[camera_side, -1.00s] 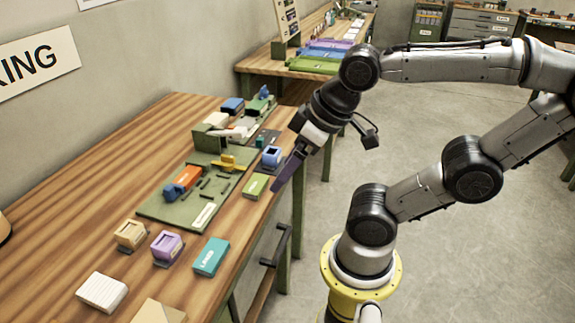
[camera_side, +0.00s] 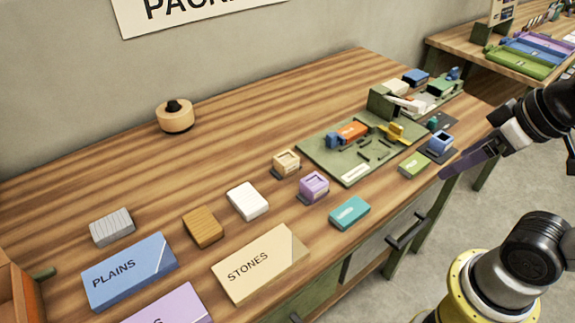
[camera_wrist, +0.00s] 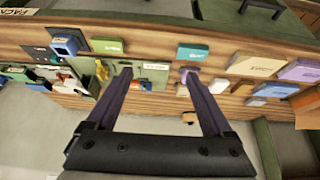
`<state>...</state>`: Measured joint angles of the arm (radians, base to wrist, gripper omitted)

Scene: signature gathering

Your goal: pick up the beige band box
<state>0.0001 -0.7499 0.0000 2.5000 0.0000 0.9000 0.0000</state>
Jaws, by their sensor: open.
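The beige band box (camera_side: 287,163), a small tan box with a square opening in its top, sits upright on a dark base on the wooden bench in the side view. A similar purple box (camera_side: 314,186) stands just right of and in front of it. My gripper (camera_side: 443,175) is well to its right, near the bench's front edge by a small green box (camera_side: 413,165). In the wrist view my gripper (camera_wrist: 144,72) has its two purple fingers wide apart with nothing held. I cannot clearly make out the beige box there; the right finger crosses that area.
A teal box (camera_side: 349,212) lies near the front edge. A white block (camera_side: 248,201) and brown block (camera_side: 203,227) lie left of the beige box. A green board (camera_side: 345,170) with parts lies to its right. The bench behind the beige box is clear.

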